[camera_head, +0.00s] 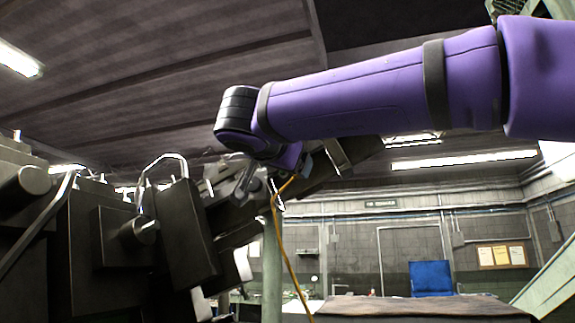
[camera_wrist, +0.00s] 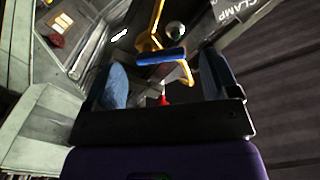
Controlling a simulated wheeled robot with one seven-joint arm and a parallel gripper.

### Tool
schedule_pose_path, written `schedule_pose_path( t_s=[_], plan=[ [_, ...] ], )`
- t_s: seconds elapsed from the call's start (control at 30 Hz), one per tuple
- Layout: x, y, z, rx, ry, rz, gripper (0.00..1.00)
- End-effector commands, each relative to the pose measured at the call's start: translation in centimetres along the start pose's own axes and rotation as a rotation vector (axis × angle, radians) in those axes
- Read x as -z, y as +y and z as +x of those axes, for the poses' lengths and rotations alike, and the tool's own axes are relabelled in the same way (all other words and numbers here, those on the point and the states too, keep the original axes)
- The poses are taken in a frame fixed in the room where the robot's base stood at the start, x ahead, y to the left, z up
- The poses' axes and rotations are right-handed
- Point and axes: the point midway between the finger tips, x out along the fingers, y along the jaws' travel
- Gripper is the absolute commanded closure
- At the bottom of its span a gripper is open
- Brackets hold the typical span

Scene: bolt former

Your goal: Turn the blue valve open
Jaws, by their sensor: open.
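The blue valve handle (camera_wrist: 161,56) is a short blue bar on a bent yellow pipe (camera_wrist: 187,73) in the wrist view. My gripper (camera_wrist: 166,74) is open, with one dark finger on each side of the picture. The handle appears ahead, between the finger ends in the picture. I see no finger closed on it, and the depth gap is hard to judge. In the head view the yellow pipe (camera_head: 279,230) hangs down below my purple arm. The handle and fingers are not clear there among the dark parts.
Dark machine blocks (camera_head: 130,240) with metal handles fill the left of the head view. A green post (camera_head: 272,265) stands behind the pipe. A small red part (camera_wrist: 164,99) shows between the fingers. A "CLAMP" label (camera_wrist: 236,8) is at upper right. A blue chair (camera_head: 430,277) is far back.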

Motion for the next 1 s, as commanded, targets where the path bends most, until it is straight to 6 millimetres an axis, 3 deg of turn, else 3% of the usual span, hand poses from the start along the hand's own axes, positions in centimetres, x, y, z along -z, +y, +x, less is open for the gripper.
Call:
schedule_pose_path(
  t_s=[0.2,0.47,0.5,0.7,1.0],
  plan=[
    [-0.1,0.0,1.5,0.000,-0.001,-0.001,0.19],
    [-0.1,0.0,1.6,0.001,-0.001,-0.001,0.19],
    [-0.1,0.0,1.6,0.001,-0.001,-0.001,0.21],
    [-0.1,0.0,1.6,0.001,-0.001,-0.001,0.67],
    [0.0,0.0,1.6,0.000,-0.001,0.023,0.68]
  ],
)
